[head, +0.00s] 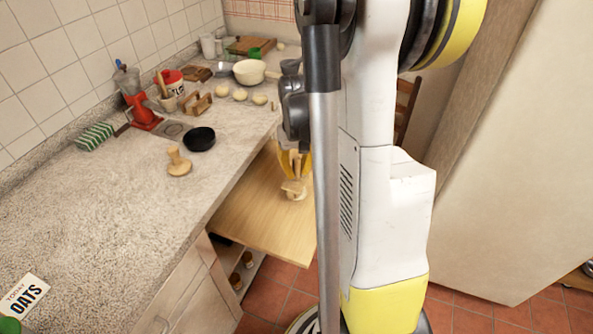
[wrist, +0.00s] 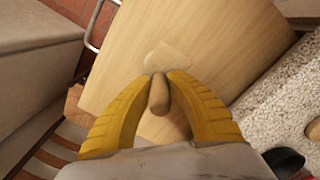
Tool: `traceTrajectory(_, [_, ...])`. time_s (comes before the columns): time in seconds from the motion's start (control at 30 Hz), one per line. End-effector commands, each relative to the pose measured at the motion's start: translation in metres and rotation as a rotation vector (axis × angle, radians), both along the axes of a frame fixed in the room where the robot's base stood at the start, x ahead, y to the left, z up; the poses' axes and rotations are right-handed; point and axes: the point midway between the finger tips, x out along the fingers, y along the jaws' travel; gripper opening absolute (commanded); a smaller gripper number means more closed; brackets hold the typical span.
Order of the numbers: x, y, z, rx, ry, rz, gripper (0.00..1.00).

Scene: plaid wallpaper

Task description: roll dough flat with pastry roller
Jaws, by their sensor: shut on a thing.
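My gripper (head: 294,165) is over the pull-out wooden board (head: 252,212), its yellow fingers closed around a wooden handle. The handle, seemingly the pastry roller's (wrist: 159,94), shows between the fingertips in the wrist view. In the head view the light wooden roller (head: 293,186) shows just below the fingers, close to the board. A pale flat patch, likely dough (wrist: 166,56), lies on the board just beyond the fingertips in the wrist view. The roller's working end and its contact with the dough are hard to make out.
The speckled counter (head: 110,215) runs beside the board. On it are a wooden knob-handled tool (head: 178,162), a black bowl (head: 199,139), a red grinder (head: 143,114), pale dough balls (head: 240,94) and an oats packet (head: 24,296). The board's front part is clear.

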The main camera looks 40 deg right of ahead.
Motion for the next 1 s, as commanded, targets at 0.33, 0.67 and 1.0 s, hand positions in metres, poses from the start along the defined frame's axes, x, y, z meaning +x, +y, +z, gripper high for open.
traceTrajectory(0.33, [0.0,-0.0001,-0.0073,0.0,0.0,0.0,0.0])
traceTrajectory(0.67, [0.0073,0.0028,-0.0082,0.0,0.0,0.0,0.0])
traceTrajectory(1.0, [0.0003,0.0003,-0.0076,0.0,0.0,-0.001,0.0])
